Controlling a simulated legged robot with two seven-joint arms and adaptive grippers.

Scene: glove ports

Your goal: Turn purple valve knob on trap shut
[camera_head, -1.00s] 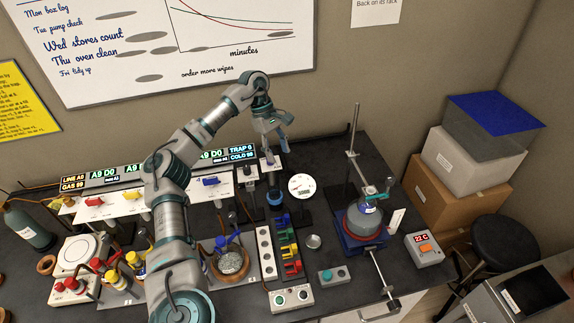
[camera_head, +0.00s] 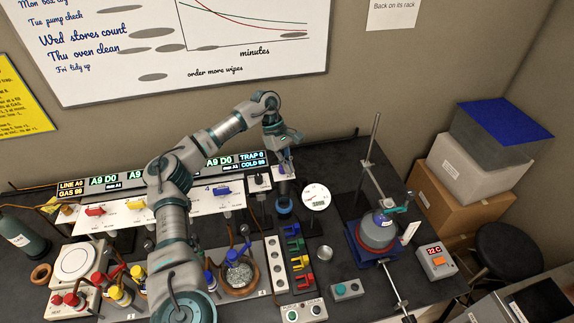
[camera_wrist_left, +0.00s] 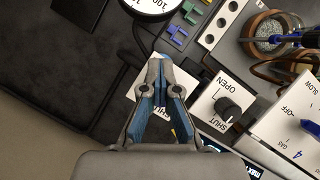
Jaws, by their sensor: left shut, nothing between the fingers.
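My left gripper (camera_head: 284,168) is shut and empty, pointing down over a small white plate at the back of the bench. In the left wrist view its blue fingertips (camera_wrist_left: 160,62) are together above this white plate (camera_wrist_left: 134,86), whose lettering, partly covered, seems to read SHUT. I make out no purple knob in either view; the gripper covers the middle of this plate. Beside it, a black knob (camera_wrist_left: 227,108) sits on another white plate marked OPEN and SHUT. That black knob also shows in the head view (camera_head: 258,181), left of the gripper. My right gripper is not in view.
A round white dial (camera_head: 316,197) stands right of the gripper. A white valve panel (camera_head: 150,209) lies to the left, below lit displays. A rack of coloured clips (camera_head: 297,255) and a flask on a stand (camera_head: 379,230) are nearer. Bare black bench lies behind the dial.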

